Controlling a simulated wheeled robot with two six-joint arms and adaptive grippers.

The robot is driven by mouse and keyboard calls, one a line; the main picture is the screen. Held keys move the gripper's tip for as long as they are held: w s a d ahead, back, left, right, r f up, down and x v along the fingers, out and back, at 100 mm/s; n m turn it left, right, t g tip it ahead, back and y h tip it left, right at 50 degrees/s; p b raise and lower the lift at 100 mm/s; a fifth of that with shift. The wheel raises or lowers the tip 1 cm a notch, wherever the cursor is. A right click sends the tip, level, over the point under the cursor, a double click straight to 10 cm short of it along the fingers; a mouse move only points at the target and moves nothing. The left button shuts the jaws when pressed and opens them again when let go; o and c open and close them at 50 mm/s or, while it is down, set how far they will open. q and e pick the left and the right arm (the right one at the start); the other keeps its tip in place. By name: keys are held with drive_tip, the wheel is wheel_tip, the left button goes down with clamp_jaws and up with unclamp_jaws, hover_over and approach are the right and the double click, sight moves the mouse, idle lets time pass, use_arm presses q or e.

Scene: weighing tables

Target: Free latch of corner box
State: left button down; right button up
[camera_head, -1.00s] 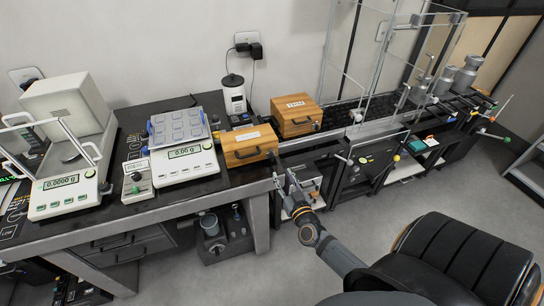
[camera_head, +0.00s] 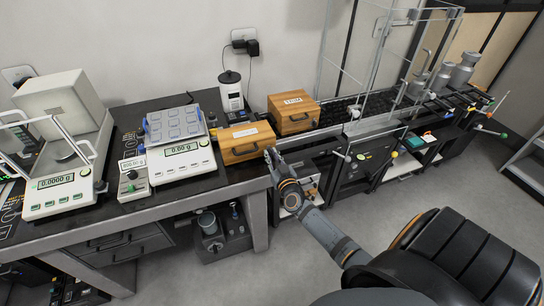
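A wooden box (camera_head: 246,150) with a white label on top sits at the near right corner of the left table. A dark latch or handle shows on its front face. A second, similar wooden box (camera_head: 293,121) with a label stands behind it to the right. My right gripper (camera_head: 270,155) is at the right end of the corner box, by the table's corner edge. Its fingertips look very close to the box; I cannot tell whether they touch it. The fingers are small and seen from behind, so their opening is unclear. My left gripper is not in view.
Left of the corner box stands a balance (camera_head: 182,160) with a tray on its pan. A larger balance (camera_head: 58,194) is at far left. A white bottle-shaped device (camera_head: 232,97) stands behind. A clear-walled frame rises over the right bench.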

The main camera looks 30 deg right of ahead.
clamp_jaws()
drive_tip(key=shift+m, duration=0.3)
drive_tip(key=shift+d+m, duration=0.15)
drive_tip(key=shift+m, duration=0.95)
drive_tip(key=m, duration=0.5)
drive_tip(key=shift+s+d+f, duration=0.1)
drive_tip(key=shift+d+f, duration=0.1)
drive_tip(key=shift+d, duration=0.05)
drive_tip(key=m, duration=0.5)
drive_tip(key=shift+d+f, duration=0.15)
drive_tip(key=shift+f, duration=0.1)
drive_tip(key=m, duration=0.1)
drive_tip(key=m+b, duration=0.1)
drive_tip(key=m, duration=0.2)
drive_tip(key=shift+d+f+m, duration=0.1)
drive_tip(key=shift+f+m, duration=0.15)
drive_tip(key=shift+m, duration=0.15)
